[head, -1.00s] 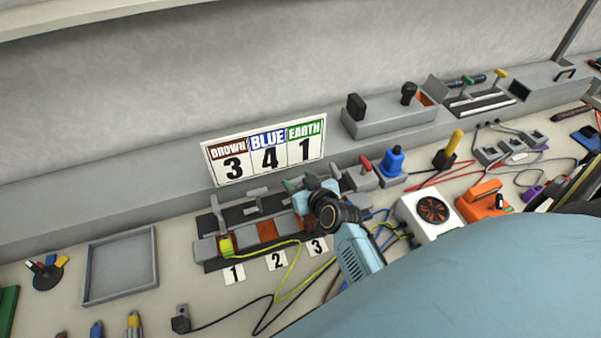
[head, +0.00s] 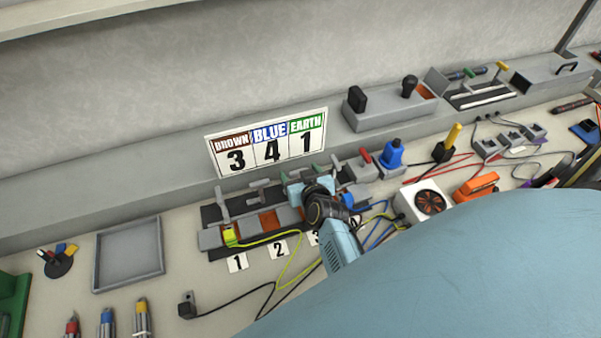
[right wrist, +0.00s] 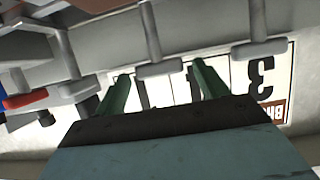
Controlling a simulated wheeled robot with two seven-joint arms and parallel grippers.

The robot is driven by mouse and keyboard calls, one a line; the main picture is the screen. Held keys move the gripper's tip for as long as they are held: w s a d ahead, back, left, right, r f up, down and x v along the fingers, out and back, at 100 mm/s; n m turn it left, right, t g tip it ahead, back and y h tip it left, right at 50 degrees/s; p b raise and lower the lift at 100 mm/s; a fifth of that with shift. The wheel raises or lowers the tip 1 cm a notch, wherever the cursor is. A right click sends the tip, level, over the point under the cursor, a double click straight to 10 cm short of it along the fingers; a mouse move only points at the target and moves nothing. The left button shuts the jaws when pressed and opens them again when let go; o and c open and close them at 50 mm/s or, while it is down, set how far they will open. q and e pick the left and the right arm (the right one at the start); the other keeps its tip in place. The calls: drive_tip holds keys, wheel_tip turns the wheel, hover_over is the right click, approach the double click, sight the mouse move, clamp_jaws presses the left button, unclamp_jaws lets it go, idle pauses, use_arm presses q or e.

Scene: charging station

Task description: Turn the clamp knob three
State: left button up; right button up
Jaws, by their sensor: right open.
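The clamp block (head: 211,239) is a dark and grey row with T-shaped grey knobs along its back. Labels 1 (head: 237,262) and 2 (head: 278,249) show in front; the third label is mostly hidden by my right arm. My right gripper (head: 303,176) is at the third position and hides its knob in the head view. In the right wrist view my right gripper (right wrist: 162,84) has its two green fingers apart, with a grey T-shaped knob (right wrist: 158,70) between and beyond them. I cannot tell whether they touch it. My left gripper is not in view.
A yellow-green plug (head: 230,236) sits in the first slot, its cable running right. The sign (head: 268,142) reading brown 3, blue 4, earth 1 stands behind. A fan box (head: 425,201) is to the right, an empty grey tray (head: 130,254) to the left.

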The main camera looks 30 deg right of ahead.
drive_tip(key=p+v, duration=0.8)
drive_tip(key=v, duration=0.5)
drive_tip(key=shift+s+a+r, duration=0.1)
drive_tip(key=shift+s+a, duration=0.05)
